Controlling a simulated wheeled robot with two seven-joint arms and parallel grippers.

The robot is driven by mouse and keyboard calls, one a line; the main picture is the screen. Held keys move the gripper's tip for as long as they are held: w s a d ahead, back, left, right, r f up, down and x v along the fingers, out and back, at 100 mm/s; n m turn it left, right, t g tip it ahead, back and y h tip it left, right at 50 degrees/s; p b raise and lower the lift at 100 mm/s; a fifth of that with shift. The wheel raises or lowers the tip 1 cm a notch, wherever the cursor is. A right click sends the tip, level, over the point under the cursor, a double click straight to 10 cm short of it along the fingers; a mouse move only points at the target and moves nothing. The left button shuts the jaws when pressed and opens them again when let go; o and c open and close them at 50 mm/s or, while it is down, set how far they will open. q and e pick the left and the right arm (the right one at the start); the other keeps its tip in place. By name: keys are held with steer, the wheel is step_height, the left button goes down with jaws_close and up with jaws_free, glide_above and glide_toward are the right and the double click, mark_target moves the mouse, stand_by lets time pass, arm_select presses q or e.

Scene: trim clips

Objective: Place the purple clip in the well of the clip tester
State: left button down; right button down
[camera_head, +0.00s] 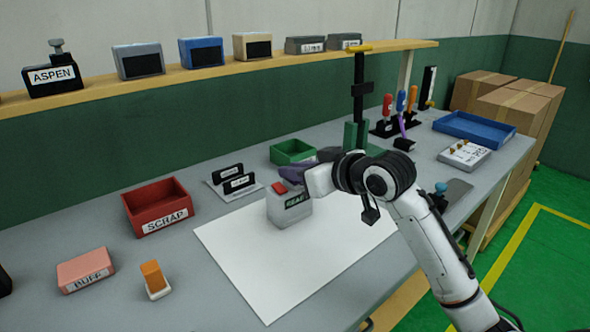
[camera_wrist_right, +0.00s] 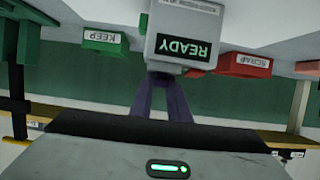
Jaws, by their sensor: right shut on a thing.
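The clip tester (camera_head: 290,208) is a grey box with a red button on top and a lit screen, standing at the back edge of the white mat. In the right wrist view the tester (camera_wrist_right: 185,40) is upside down and its screen reads READY. My right gripper (camera_head: 288,172) is just behind the tester's top, its dark purplish fingers angled together; in the right wrist view the gripper (camera_wrist_right: 162,84) has its tips hidden by the tester. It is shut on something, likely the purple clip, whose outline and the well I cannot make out. My left gripper is out of view.
A green KEEP bin (camera_head: 293,151) stands behind the tester and a red SCRAP bin (camera_head: 160,208) to its left. Black holders on a plate (camera_head: 232,183) are close on the left. A tall black post (camera_head: 359,90) stands behind my arm. The white mat (camera_head: 290,265) is clear in front.

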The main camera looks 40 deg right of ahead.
steer(key=c, duration=1.7)
jaws_free()
steer(key=shift+f, duration=0.25)
steer(key=shift+r, duration=0.35)
steer(key=v, duration=1.2)
steer(key=shift+a+r, duration=0.1)
